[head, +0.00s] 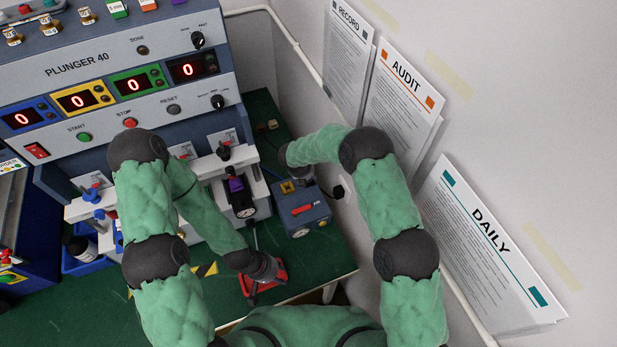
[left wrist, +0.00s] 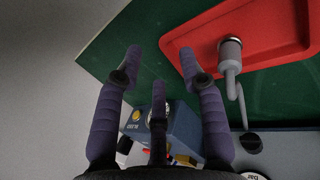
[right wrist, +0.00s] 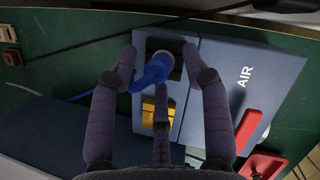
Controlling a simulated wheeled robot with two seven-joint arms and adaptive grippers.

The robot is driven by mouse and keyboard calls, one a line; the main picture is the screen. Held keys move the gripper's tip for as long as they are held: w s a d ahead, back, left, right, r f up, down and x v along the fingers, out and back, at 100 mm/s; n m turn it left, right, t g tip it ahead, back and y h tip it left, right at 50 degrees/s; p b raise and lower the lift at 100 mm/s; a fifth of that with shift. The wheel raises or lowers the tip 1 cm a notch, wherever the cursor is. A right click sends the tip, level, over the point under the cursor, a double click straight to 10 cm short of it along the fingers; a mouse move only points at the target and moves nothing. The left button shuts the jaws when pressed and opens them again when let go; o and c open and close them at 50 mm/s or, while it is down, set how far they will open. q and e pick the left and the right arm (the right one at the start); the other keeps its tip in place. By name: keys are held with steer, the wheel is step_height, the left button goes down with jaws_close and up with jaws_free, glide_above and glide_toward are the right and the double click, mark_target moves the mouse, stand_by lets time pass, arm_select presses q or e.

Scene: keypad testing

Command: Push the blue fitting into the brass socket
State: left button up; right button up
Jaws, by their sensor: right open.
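The blue fitting (right wrist: 153,73) is a bent blue piece at a dark recess on the grey-blue AIR box, in the right wrist view. A yellow-gold block, apparently the brass socket (right wrist: 155,110), sits just below it on the same box; it also shows small in the head view (head: 289,187). My right gripper (right wrist: 159,70) is open, its fingers on both sides of the blue fitting; contact is unclear. In the head view my right arm mostly hides it. My left gripper (left wrist: 160,66) is open and empty near the red tray, and in the head view its fingers are hard to make out.
The AIR box (head: 308,217) has a red handle (right wrist: 248,130). The red tray (left wrist: 260,30) holds a metal piece with a grey rod (left wrist: 230,60). The PLUNGER 40 panel (head: 120,75) stands at left, the wall with posters at right.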

steer(key=shift+f, duration=0.1)
jaws_close()
stand_by(0.4)
